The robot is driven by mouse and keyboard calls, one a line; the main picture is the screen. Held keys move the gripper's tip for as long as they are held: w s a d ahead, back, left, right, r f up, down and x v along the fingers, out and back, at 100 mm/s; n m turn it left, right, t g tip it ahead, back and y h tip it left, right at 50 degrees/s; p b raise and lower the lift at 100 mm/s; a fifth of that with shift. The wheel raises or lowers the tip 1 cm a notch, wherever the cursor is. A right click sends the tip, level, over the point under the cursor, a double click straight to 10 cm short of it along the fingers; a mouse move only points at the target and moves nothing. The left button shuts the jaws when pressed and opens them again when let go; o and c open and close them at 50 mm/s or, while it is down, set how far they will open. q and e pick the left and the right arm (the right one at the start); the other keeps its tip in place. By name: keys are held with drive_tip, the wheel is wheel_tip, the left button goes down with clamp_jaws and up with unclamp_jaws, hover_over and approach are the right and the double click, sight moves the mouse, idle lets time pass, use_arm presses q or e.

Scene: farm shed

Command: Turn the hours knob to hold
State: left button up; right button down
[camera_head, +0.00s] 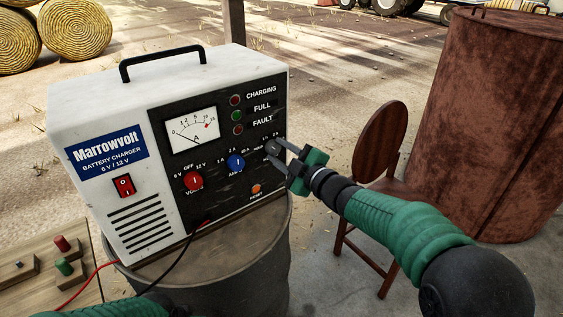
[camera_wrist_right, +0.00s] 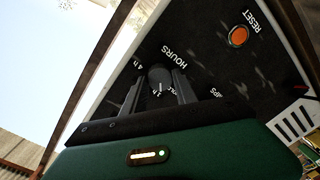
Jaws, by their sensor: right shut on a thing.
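The white charger (camera_head: 100,95) stands upright on a metal drum (camera_head: 255,235). My left gripper is out of view; only green arm parts show at the bottom edge.
A red volts knob (camera_head: 193,181), a blue amps knob (camera_head: 236,162) and an orange reset button (camera_head: 256,190) share the panel. Red and black cables hang in front. A wooden chair (camera_head: 380,140) and a rusty barrel (camera_head: 490,120) stand to the right.

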drive_tip(key=n+b, duration=0.3)
drive_tip(key=a+n+b, duration=0.1)
drive_tip(key=shift+s+f+n+b, duration=0.25)
drive_tip(key=shift+f+n+b, duration=0.15)
drive_tip(key=shift+n+b, duration=0.75)
drive_tip(key=shift+n, duration=0.15)
drive_tip(key=c, duration=1.2)
unclamp_jaws()
drive_tip(key=shift+s, duration=0.1)
drive_tip(key=shift+o, duration=1.3)
drive_tip(key=shift+r, duration=0.15)
drive_tip(key=shift+h, duration=0.3)
drive_tip(key=shift+r, duration=0.1)
